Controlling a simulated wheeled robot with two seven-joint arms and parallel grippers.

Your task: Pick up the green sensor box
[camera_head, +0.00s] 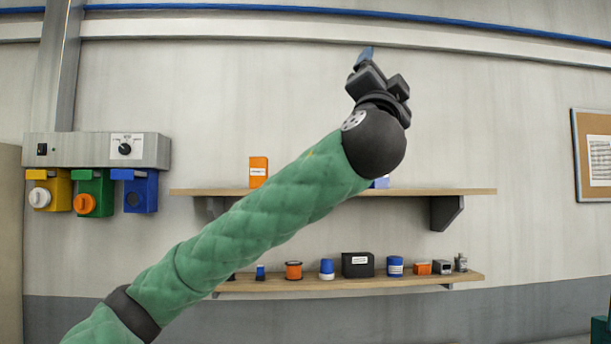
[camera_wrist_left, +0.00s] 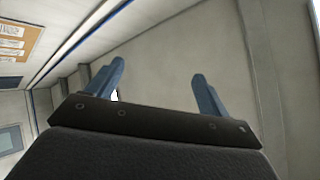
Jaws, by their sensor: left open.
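A green box (camera_head: 95,194) with an orange round part on its front hangs under a grey wall unit at the left; it looks like the green sensor box. It sits between a yellow box (camera_head: 50,191) and a blue box (camera_head: 141,192). My left gripper (camera_head: 365,54) is raised high in front of the wall, far up and to the right of the green box. In the left wrist view its two blue fingers (camera_wrist_left: 157,72) stand apart with nothing between them. The green box does not show there. My right gripper is in neither view.
The grey wall unit (camera_head: 75,150) has a dial. An upper shelf (camera_head: 430,191) holds an orange box (camera_head: 258,172) and a partly hidden blue item. A lower shelf (camera_head: 400,282) holds several small items, including a black box (camera_head: 357,264). My left arm hides parts of both shelves.

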